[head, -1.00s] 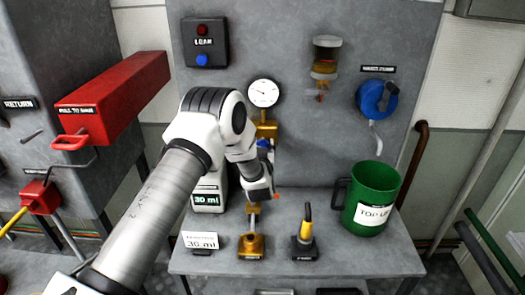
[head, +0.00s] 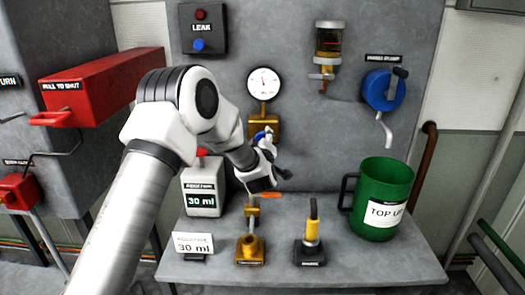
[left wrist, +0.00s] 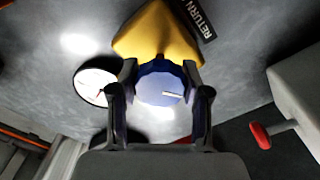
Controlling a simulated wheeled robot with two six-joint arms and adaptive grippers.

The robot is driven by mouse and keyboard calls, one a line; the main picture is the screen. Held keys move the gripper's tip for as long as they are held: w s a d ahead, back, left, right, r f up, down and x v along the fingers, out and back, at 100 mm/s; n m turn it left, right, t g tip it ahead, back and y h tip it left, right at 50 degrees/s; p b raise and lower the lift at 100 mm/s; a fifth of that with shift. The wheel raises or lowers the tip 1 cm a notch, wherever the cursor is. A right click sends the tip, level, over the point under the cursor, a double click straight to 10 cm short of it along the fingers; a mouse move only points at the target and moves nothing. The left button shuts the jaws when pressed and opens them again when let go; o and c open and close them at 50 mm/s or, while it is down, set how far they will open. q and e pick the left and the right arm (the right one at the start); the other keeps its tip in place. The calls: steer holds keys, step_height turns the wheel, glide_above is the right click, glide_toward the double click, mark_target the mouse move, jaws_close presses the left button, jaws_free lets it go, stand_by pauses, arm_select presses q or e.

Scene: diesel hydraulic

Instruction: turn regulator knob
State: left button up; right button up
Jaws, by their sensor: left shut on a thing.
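The blue regulator knob (left wrist: 160,84) sits on the front of a brass regulator body (left wrist: 158,35), with a short pale mark on its face. My left gripper (left wrist: 160,92) has one finger on each side of the knob and is shut on it. In the head view the left gripper (head: 268,158) is at the brass regulator (head: 264,127) below the round gauge (head: 264,83). Only a bit of the blue knob shows there, behind the gripper. The gauge also shows in the left wrist view (left wrist: 92,86). My right gripper is in neither view.
A green "TOP UP" jug (head: 380,200) stands on the bench (head: 340,262) at right. A red box (head: 100,85) juts out at left.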

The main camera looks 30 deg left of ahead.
arm_select(q)
steer(key=shift+n+b, duration=1.1)
steer(key=shift+b, duration=0.05)
steer(key=shift+r, duration=0.1)
steer(key=o, duration=1.2)
steer(key=shift+w, duration=0.1)
steer(key=shift+c, duration=0.2)
steer(key=v, duration=1.2)
steer(key=shift+a, duration=0.1)
